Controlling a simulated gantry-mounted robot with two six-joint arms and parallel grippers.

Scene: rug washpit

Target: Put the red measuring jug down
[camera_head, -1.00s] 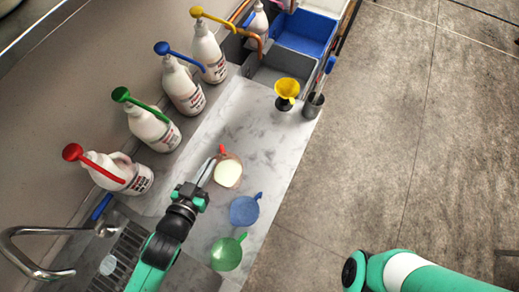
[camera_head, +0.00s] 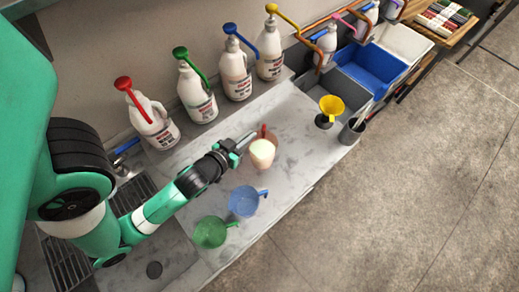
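The red measuring jug (camera_head: 262,151) is a translucent reddish jug with a red handle and pale, cream-coloured contents. It is at the middle of the grey worktop in the head view. My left gripper (camera_head: 246,140) reaches in from the left, and its fingertips are right beside the jug's left side, near the handle. The view is too small to tell whether the fingers grip the jug or only lie close to it, or whether the jug rests on the worktop. My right gripper is out of view.
A blue jug (camera_head: 243,201) and a green jug (camera_head: 209,232) stand nearer on the worktop (camera_head: 290,120). Several white pump bottles (camera_head: 197,98) line the wall.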

